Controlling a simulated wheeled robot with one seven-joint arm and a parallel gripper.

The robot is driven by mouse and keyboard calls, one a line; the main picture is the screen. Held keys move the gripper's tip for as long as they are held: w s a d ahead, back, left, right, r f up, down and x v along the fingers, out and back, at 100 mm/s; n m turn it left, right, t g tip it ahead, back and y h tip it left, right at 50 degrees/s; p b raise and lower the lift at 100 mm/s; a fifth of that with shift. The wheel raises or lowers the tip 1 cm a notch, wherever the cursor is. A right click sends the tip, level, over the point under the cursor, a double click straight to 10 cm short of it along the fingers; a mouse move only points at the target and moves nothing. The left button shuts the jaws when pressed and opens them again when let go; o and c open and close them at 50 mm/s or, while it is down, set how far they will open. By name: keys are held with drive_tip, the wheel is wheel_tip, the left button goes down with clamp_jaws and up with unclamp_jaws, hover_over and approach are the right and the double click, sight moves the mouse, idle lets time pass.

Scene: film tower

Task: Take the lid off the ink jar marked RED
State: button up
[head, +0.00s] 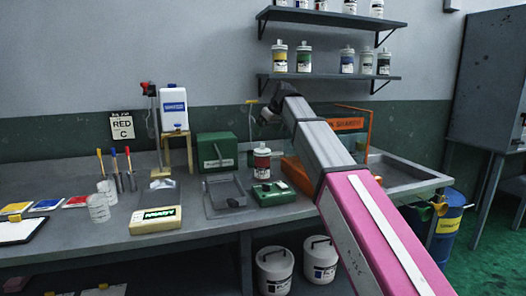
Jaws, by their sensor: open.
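A jar with a red-brown label (262,162) and a pale lid (262,146) stands upright on a green box-like device (273,193) on the bench. The lid appears to be on the jar. The label's lettering is too small to read. My gripper (264,117) is at the end of my arm, in the air above the jar and apart from it. It is open and seems empty; its fingers are small and dark in this view.
Lidded jars with yellow (280,57), green (304,57) and blue (347,61) labels stand on the lower wall shelf (325,76). A grey tray (222,196) lies left of the jar, with a green box (217,151) behind. A sign (122,126) reads RED C.

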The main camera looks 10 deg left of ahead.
sight(262, 144)
drive_tip(key=x, duration=0.8)
drive_tip(key=shift+w+f, duration=0.3)
drive_tip(key=shift+f, duration=0.1)
drive_tip(key=c, duration=0.9)
